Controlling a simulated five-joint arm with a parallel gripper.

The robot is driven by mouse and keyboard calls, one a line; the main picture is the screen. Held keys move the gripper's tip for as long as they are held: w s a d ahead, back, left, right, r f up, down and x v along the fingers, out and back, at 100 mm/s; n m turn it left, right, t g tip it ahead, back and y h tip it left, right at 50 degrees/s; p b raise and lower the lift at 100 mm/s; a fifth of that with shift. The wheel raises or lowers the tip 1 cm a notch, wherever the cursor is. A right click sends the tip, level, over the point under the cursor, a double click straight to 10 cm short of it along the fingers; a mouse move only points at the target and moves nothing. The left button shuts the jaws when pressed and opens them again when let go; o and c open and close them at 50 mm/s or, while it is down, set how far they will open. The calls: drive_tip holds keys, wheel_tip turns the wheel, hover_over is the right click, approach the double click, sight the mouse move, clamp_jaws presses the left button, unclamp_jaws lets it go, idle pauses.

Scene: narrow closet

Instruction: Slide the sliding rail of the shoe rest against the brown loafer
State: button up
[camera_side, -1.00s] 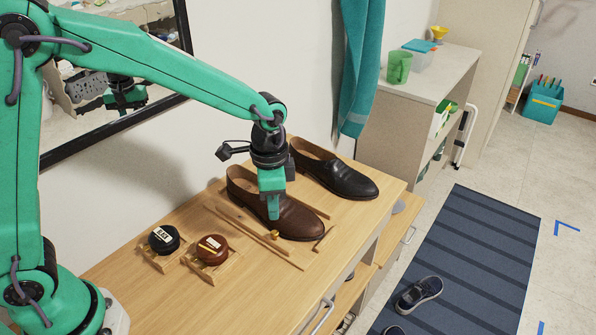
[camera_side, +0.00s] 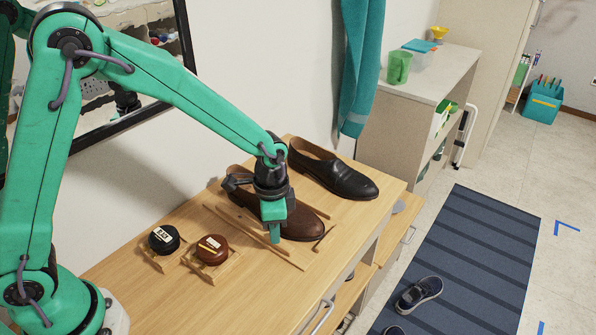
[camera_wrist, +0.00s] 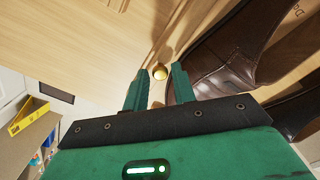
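The brown loafer (camera_side: 305,226) stands on the wooden shoe rest (camera_side: 325,240) on the bench, partly hidden by my gripper. The sliding rail (camera_side: 240,221) is a thin wooden bar along the loafer's near side; I cannot tell whether they touch. Its brass knob (camera_wrist: 160,72) shows in the wrist view, just beyond and between my fingertips. My gripper (camera_side: 274,235) points down at the knob and hides it in the side view. In the wrist view my gripper (camera_wrist: 156,78) is open, with a gap between the fingers. The loafer (camera_wrist: 230,50) is close to the right finger.
A black shoe (camera_side: 335,175) stands behind the loafer. A black polish tin (camera_side: 163,239) and a brown one (camera_side: 212,249) sit in wooden holders at left. The bench top (camera_side: 250,300) is clear in front. A mirror (camera_side: 110,70) hangs behind my arm.

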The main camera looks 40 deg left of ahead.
drive_tip(key=shift+c, duration=0.3)
drive_tip(key=c, duration=0.4)
drive_tip(key=shift+o, duration=0.2)
drive_tip(key=shift+w, duration=0.4)
drive_tip(key=o, duration=0.4)
drive_tip(key=shift+r, duration=0.15)
wheel_tip(320, 180, up, 7)
drive_tip(key=shift+r, duration=0.35)
